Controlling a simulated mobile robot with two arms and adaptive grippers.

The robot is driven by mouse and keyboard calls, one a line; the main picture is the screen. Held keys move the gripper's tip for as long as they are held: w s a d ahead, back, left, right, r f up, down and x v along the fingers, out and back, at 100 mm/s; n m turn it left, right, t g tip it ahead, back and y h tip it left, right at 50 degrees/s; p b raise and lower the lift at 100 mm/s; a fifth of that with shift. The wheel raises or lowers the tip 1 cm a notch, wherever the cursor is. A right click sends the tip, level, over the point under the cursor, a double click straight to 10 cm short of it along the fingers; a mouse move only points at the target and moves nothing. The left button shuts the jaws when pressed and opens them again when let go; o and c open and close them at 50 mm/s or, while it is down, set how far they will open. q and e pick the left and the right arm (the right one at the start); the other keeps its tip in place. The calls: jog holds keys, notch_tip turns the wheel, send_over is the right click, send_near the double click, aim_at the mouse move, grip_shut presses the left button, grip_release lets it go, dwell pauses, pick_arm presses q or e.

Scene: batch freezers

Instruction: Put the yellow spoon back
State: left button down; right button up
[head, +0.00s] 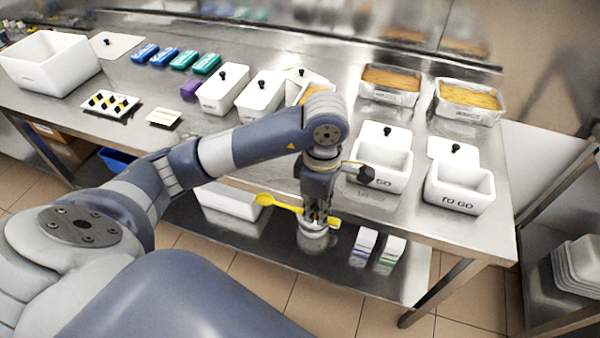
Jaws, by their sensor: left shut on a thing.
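The yellow spoon (285,206) is held roughly level in my left gripper (317,222). Its bowl points to the left and the end of its handle shows just right of the fingers. My left gripper points down and is shut on the spoon, in front of the steel table's front edge and over the lower shelf. A metal container (316,240) shows right below the fingertips; I cannot tell if the gripper touches it. My right gripper is not in view.
On the steel table (270,165) stand several white lidded tubs (222,92), two open tubs labelled "TO GO" (460,190) at the right, and two trays of orange-yellow food (390,85) behind. Small cartons (363,245) and a white bin (228,200) stand on the lower shelf.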

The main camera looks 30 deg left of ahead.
pick_arm(q)
jog(key=w+a+p, duration=0.1)
jog(key=w+a, duration=0.2)
jog(key=w, duration=0.1)
jog(key=w+a+f+p, duration=0.1)
jog(key=w+a+p, duration=0.1)
jog(key=w+a, duration=0.1)
jog(key=w+a+p, duration=0.1)
jog(key=w+a, duration=0.2)
jog(key=w, duration=0.2)
jog(key=shift+w+a+f, duration=0.2)
jog(key=shift+w, duration=0.2)
notch_tip(320, 180, down, 3)
jog(key=shift+s+f+p, duration=0.1)
jog(key=shift+f+p, duration=0.05)
jog(key=shift+p, duration=0.85)
jog(key=shift+f, duration=0.3)
jog(key=c, duration=2.1)
grip_release()
jog(key=shift+b, duration=0.3)
jog(key=o, duration=0.5)
jog(key=shift+c, duration=0.2)
